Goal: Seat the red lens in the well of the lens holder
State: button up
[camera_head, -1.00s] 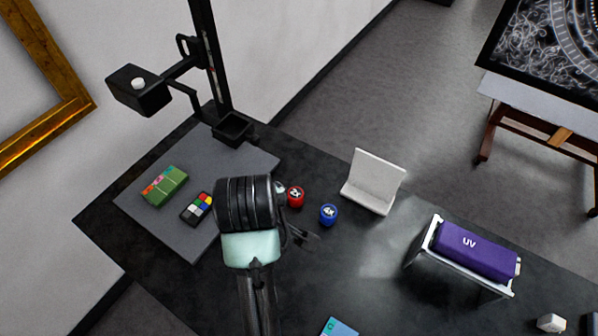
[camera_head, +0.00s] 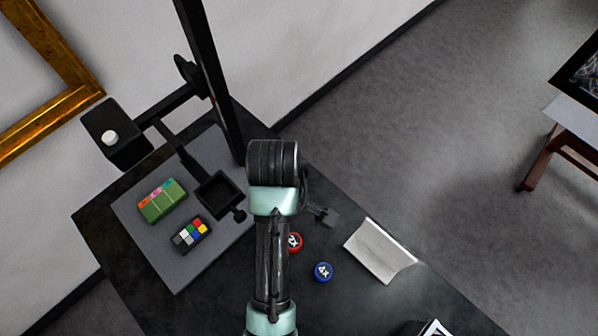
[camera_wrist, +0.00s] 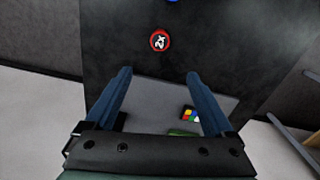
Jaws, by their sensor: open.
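The red lens (camera_head: 294,242), marked 2X, stands on the black table, partly hidden behind my arm in the head view. In the wrist view the red lens (camera_wrist: 160,41) is whole, beyond and between my fingertips, with nothing touching it. The lens holder (camera_head: 219,195) is a black square tray with an empty-looking well, on an arm of the black column, left of my wrist. My gripper (camera_wrist: 158,75) is open and empty; its blue fingers point towards the red lens.
A blue 4X lens (camera_head: 323,271) stands close to the red one. A white angled stand (camera_head: 380,250) is to the right. A colour checker (camera_head: 190,235) and a green box (camera_head: 161,201) lie on the grey board (camera_head: 145,235). The black column (camera_head: 212,85) rises behind the holder.

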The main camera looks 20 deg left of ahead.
jog(key=f, duration=0.6)
jog(key=f+b, duration=0.1)
jog(key=f, duration=0.2)
jog(key=shift+s+f, duration=0.3)
jog(key=shift+f, duration=0.05)
jog(key=f, duration=0.1)
jog(key=d+f, duration=0.1)
jog(key=f, duration=0.1)
jog(key=f+p, duration=0.1)
jog(key=shift+w+d+f, duration=0.15)
jog(key=shift+w+d, duration=0.05)
jog(key=shift+w, duration=0.05)
jog(key=shift+w+f, duration=0.1)
jog(key=shift+f, duration=0.45)
grip_shut()
jog(key=shift+r, duration=0.1)
